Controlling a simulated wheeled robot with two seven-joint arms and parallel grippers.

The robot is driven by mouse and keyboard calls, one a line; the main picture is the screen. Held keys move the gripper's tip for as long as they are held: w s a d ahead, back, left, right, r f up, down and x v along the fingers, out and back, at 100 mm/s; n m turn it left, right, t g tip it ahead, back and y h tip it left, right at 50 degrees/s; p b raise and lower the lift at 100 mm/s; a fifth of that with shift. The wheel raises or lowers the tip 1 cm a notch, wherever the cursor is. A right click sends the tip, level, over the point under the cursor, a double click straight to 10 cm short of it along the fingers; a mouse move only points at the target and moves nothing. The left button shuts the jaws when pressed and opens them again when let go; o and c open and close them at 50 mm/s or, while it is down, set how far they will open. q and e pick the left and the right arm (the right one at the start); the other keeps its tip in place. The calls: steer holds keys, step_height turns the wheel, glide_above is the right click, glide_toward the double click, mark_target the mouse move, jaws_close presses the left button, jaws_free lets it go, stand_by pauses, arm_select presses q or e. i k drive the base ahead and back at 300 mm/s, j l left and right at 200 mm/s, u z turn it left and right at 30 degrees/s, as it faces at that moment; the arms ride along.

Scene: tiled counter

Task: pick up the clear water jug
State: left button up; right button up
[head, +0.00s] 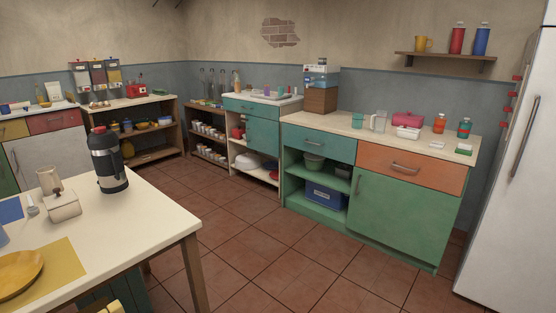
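A clear jug (379,121) with a handle stands upright on the pale top of the green and orange counter, in the back right part of the head view. A teal cup (357,120) is just left of it, and a white container (407,132) is to its right. Neither of my grippers shows in this view, and nothing is seen touching the jug.
A cream table (150,214) fills the near left, with a black flask (107,160) and a yellow plate (20,272) on it. Open tiled floor (270,245) lies between it and the counter (405,213). A white fridge (510,190) stands at right.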

mark_target(381, 116)
steer(key=i, duration=0.55)
steer(key=i+z, duration=0.15)
steer(key=i, duration=0.4)
steer(key=i+j, duration=0.15)
steer(key=i, duration=0.4)
steer(key=i+j+z, duration=0.15)
steer(key=i, duration=0.45)
steer(key=i+j, duration=0.1)
steer(key=i, duration=0.45)
steer(key=z, duration=0.05)
